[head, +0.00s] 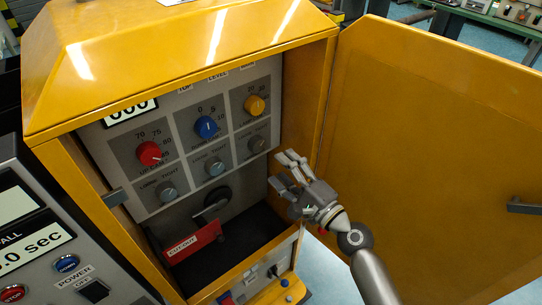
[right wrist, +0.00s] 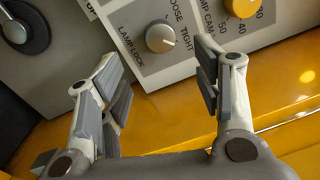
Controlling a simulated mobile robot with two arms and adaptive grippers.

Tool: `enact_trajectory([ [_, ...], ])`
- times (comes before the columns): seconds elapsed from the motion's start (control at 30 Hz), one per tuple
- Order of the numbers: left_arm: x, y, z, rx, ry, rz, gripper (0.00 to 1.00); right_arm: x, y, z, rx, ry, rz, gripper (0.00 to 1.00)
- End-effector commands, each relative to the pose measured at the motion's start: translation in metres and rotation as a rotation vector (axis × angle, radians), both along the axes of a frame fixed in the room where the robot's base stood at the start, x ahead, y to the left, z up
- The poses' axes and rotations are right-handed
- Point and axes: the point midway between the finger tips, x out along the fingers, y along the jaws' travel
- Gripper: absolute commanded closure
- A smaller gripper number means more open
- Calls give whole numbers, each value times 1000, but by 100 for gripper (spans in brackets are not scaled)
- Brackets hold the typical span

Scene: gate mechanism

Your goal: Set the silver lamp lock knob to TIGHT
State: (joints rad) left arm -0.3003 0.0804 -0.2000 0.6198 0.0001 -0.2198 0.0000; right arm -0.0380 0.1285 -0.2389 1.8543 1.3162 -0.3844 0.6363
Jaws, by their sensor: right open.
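The silver lamp lock knob (right wrist: 160,37) is on the grey panel, between the LOOSE and TIGHT labels, with LAMP LOCK printed beside it. Its light mark points toward the TIGHT side; I cannot tell if it is fully there. In the head view, the knob (head: 256,144) is in the lower right of the panel, below the yellow knob (head: 254,105). My right gripper (head: 282,171) is open and empty in front of the cabinet opening, to the lower right of the knob. In the right wrist view, its spread fingers (right wrist: 158,56) frame the knob without visible contact. My left gripper is not in view.
The yellow cabinet door (head: 430,150) stands open to the right. Red (head: 149,153) and blue (head: 207,127) knobs, two more silver lock knobs, a black dial (head: 215,203) and a red lever (head: 193,242) share the cabinet. A grey meter box stands at left.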

Motion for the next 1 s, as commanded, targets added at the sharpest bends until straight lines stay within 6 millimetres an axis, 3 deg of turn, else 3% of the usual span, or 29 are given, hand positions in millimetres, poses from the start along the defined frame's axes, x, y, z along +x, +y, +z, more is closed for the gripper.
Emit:
enact_trajectory([
  [0.1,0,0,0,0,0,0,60,-16,-12,-2,-3,1,0,41],
  [0.3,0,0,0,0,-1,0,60,-26,-20,-2,1,-1,-1,41],
  [1.0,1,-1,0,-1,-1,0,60,-26,-20,-6,-7,3,-4,41],
])
